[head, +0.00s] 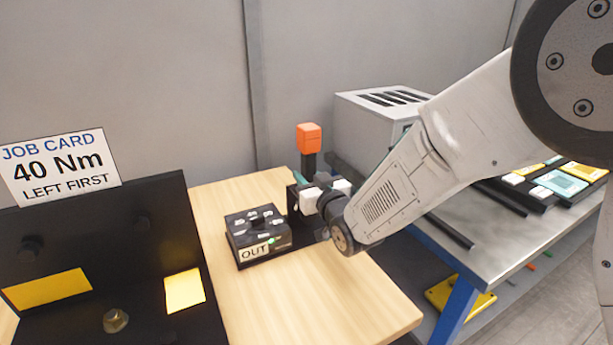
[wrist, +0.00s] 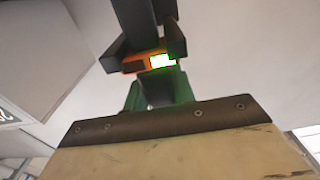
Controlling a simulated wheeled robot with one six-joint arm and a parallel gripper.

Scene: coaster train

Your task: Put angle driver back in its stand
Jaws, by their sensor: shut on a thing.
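The angle driver (head: 309,138) shows an orange block on a black neck, standing upright above the wooden table. My gripper (head: 314,186) is shut on it, low on the neck, and hides its lower part. In the wrist view my gripper's dark fingers (wrist: 176,42) are close about the driver, which has an orange band (wrist: 133,65), a lit green-and-white patch and a green part. A black upright piece (head: 294,203), perhaps the stand, is beside my gripper at the table's back right. I cannot tell whether the driver touches it.
A black box marked OUT (head: 258,238), with a green light, stands close left of my gripper. A black panel with the job card (head: 60,168) is at the left. A grey metal bench (head: 480,245) with a white vented box (head: 375,120) is at the right. The front wooden tabletop (head: 320,290) is clear.

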